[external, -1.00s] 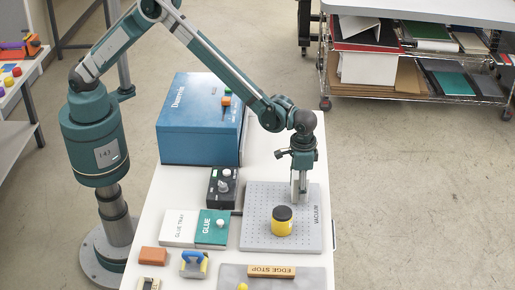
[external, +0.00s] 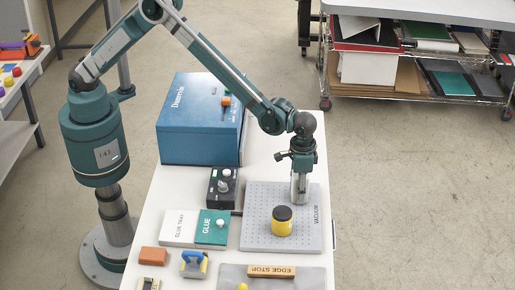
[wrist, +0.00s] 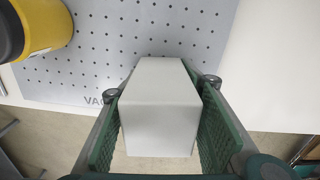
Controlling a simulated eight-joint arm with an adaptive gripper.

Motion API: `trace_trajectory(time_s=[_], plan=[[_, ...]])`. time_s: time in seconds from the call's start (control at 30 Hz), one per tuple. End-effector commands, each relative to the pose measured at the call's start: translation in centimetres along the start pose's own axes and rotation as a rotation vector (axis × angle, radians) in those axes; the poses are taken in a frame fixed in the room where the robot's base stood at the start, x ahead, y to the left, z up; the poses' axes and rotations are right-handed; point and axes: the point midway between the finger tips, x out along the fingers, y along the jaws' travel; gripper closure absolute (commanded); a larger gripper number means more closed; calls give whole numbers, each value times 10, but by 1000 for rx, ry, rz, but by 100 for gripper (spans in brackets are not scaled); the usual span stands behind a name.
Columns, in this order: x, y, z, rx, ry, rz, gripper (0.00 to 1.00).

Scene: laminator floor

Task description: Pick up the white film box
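The white film box (wrist: 160,125) fills the space between my fingers in the wrist view. It is a plain white block beside the edge of the vacuum plate (wrist: 100,70). My gripper (wrist: 161,92) points down with one green pad close along each side of the box. I cannot tell whether both pads press on it. In the external view my gripper (external: 300,197) is over the right part of the vacuum plate (external: 262,192). The box shows there only as a pale shape among the fingers, and whether its bottom touches the plate is unclear.
A yellow jar with a black lid (external: 282,221) stands on the plate, left of my gripper. An edge stop (external: 271,272) lies in front. The table's right edge is close.

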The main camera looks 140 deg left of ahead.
Motion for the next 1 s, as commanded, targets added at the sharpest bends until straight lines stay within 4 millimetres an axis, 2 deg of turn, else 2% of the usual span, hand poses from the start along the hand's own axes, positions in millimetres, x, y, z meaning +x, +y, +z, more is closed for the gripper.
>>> trace_trajectory(time_s=[0.27,0.47,0.67,1.0], plan=[[-1,0,0,0,0,0,82],[-9,0,0,0,0,0,82],[-32,0,0,0,0,0,82],[-81,0,0,0,0,0,82]])
